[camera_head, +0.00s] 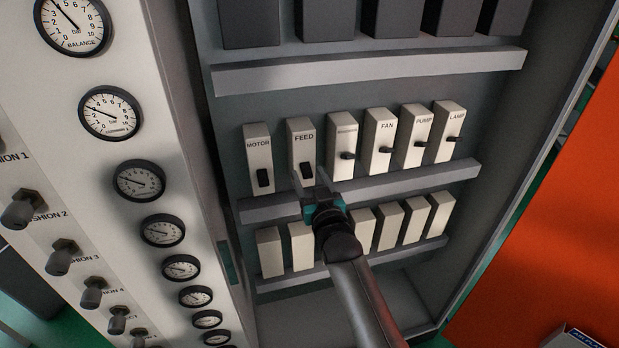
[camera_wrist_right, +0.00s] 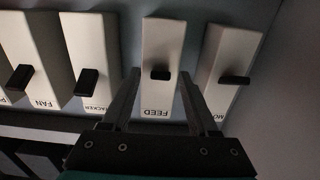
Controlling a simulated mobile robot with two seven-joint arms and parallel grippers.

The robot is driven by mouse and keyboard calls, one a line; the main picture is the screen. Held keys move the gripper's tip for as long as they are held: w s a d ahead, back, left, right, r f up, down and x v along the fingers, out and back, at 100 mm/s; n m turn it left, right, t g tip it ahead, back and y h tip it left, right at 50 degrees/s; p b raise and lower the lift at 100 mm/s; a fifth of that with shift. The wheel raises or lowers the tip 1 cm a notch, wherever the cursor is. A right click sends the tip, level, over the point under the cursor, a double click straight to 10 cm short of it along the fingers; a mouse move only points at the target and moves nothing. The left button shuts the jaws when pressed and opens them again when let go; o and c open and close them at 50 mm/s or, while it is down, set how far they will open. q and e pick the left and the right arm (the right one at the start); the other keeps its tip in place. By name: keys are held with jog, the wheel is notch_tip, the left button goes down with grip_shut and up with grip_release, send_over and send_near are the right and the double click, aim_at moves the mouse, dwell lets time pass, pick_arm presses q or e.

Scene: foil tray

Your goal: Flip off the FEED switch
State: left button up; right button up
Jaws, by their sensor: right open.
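The FEED switch (camera_head: 302,138) is a white block with a black lever (camera_head: 307,171), second from the left in the upper row of labelled switches. My right gripper (camera_head: 318,182) is just below and in front of its lever, with open fingers. In the right wrist view, which shows the labels upside down, the FEED switch (camera_wrist_right: 161,50) stands between the two spread fingers of my right gripper (camera_wrist_right: 157,88). Its black lever (camera_wrist_right: 160,75) lies between the fingertips. I cannot tell whether a finger touches the block. My left gripper is out of view.
The MOTOR switch (camera_head: 259,150) and the STACKER switch (camera_head: 343,138) stand close on either side. FAN (camera_head: 380,130), PUMP (camera_head: 414,125) and LAMP (camera_head: 448,120) follow to the right. A grey rail (camera_head: 400,185) runs below the row. Gauges (camera_head: 110,112) line the left panel.

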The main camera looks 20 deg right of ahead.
grip_shut()
dwell(0.4)
jog(key=t+b, duration=0.1)
jog(key=b, duration=0.2)
jog(key=shift+f, duration=0.4)
jog(key=shift+t+b, duration=0.3)
jog(key=shift+b, duration=0.25)
jog(key=shift+r, duration=0.1)
